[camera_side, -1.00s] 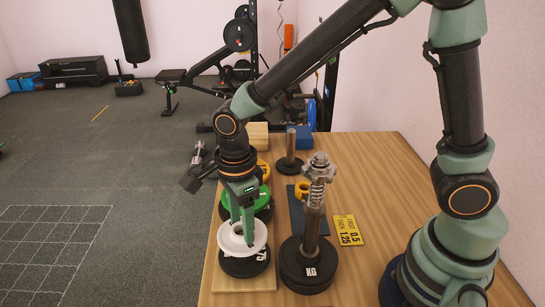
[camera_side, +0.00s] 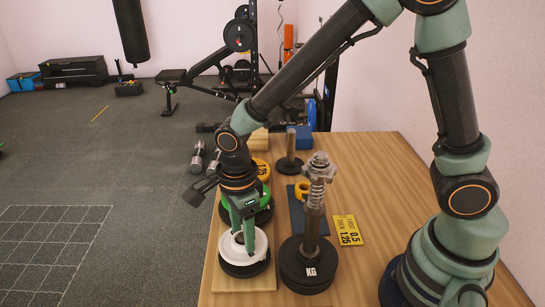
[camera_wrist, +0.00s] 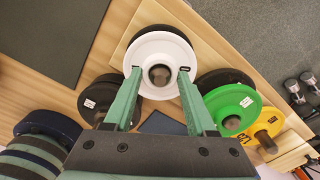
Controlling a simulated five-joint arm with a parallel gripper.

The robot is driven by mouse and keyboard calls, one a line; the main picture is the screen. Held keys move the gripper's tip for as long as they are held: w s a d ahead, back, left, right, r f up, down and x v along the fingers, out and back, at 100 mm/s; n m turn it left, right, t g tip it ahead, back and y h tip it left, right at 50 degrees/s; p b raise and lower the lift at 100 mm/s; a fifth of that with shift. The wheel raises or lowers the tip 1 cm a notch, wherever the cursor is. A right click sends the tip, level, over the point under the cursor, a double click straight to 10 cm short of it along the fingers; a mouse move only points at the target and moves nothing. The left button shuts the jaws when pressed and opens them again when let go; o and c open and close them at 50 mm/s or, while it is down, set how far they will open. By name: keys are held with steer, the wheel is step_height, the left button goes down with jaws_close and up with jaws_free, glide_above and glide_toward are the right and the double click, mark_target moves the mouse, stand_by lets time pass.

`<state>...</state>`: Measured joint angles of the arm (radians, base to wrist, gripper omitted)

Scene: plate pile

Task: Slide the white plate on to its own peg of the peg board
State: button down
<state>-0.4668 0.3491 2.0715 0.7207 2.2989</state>
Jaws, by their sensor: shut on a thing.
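The white plate (camera_side: 262,247) lies flat and close above a black plate (camera_side: 248,270) at the near end of the wooden peg board (camera_side: 243,284). My gripper (camera_side: 243,238) points down, shut on the white plate. The wrist view shows one finger of my gripper (camera_wrist: 159,72) on each side of the white plate (camera_wrist: 158,43). A dark round peg top (camera_wrist: 160,75) shows in the plate's centre hole. The black plate (camera_wrist: 146,31) shows past its edge. I cannot tell whether the white plate touches the black one.
Green (camera_wrist: 232,101) and yellow (camera_wrist: 266,126) plates sit farther along the board. A metal post with a collar (camera_side: 318,190) rises from black weights (camera_side: 308,268) close to the right.

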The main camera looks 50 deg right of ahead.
steer(key=shift+c, duration=0.7)
jaws_free()
step_height(320, 180, up, 12)
steer(key=shift+r, duration=0.15)
steer(key=s+d+r+n+t, duration=0.2)
steer(key=d+n, duration=0.6)
steer(key=n, duration=0.2)
steer(key=s+d+r+n+t, duration=0.2)
steer(key=d+r+n+t, duration=0.1)
steer(key=d+n, duration=0.5)
steer(key=n, duration=0.3)
steer(key=shift+s+d+r+t, duration=0.2)
steer(key=shift+d+r+t, duration=0.05)
steer(key=shift+d+t, duration=0.05)
